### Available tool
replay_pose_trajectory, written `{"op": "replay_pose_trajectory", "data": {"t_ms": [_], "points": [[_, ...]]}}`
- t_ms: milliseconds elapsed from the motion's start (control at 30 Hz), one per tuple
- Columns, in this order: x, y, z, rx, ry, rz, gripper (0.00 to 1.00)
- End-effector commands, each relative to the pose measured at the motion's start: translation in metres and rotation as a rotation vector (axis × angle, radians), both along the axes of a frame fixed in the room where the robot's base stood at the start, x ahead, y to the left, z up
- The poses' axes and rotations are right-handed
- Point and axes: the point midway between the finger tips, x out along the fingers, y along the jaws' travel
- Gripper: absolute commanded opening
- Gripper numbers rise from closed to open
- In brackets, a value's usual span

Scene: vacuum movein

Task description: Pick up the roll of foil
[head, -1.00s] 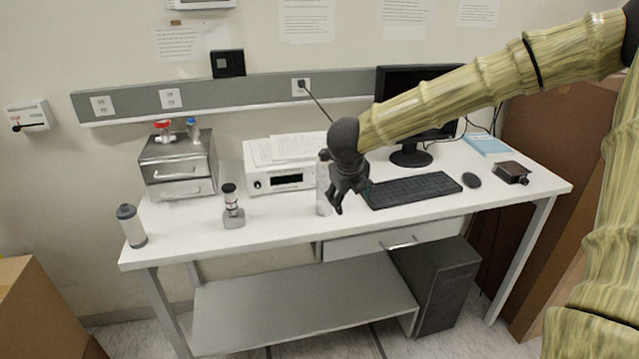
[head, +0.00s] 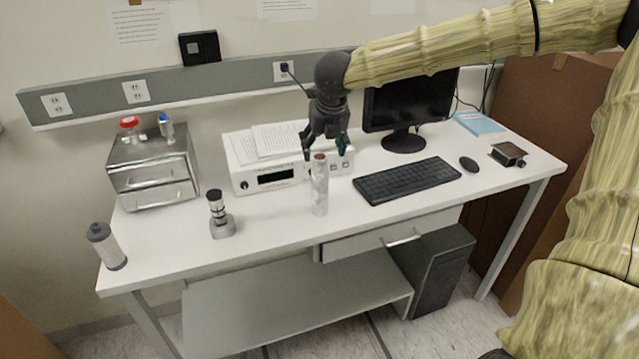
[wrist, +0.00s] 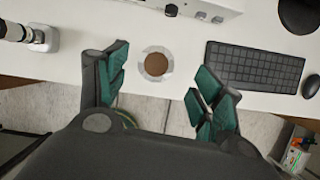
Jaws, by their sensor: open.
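The roll of foil (head: 320,190) stands upright near the front edge of the white desk, a pale cylinder with a brown core at its top. In the wrist view its round top end (wrist: 156,64) shows from above, between and just beyond my fingertips. My gripper (head: 326,150) points down above the roll, open and empty. In the wrist view its two green-padded fingers (wrist: 155,80) are spread wide, one on each side of the roll's outline. Whether a finger touches the roll cannot be told.
A white instrument (head: 280,178) with papers on it stands behind the roll. A keyboard (head: 408,181) lies to the right. A small device (head: 221,224) and a grey canister (head: 107,248) stand to the left. The desk (head: 270,225) is bare between roll and device.

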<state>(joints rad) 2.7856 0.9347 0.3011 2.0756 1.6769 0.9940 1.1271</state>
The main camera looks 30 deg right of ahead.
Motion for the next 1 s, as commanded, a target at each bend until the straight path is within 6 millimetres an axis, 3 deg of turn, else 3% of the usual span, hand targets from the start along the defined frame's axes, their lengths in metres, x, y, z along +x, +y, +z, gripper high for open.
{"op": "replay_pose_trajectory", "data": {"t_ms": [200,567,1000], "points": [[0.009,-0.001,-0.02,-0.002,0.003,0.003,0.67],[0.013,-0.004,-0.034,-0.001,0.002,-0.001,0.67],[0.027,-0.009,-0.069,-0.002,0.002,-0.001,0.67]]}}
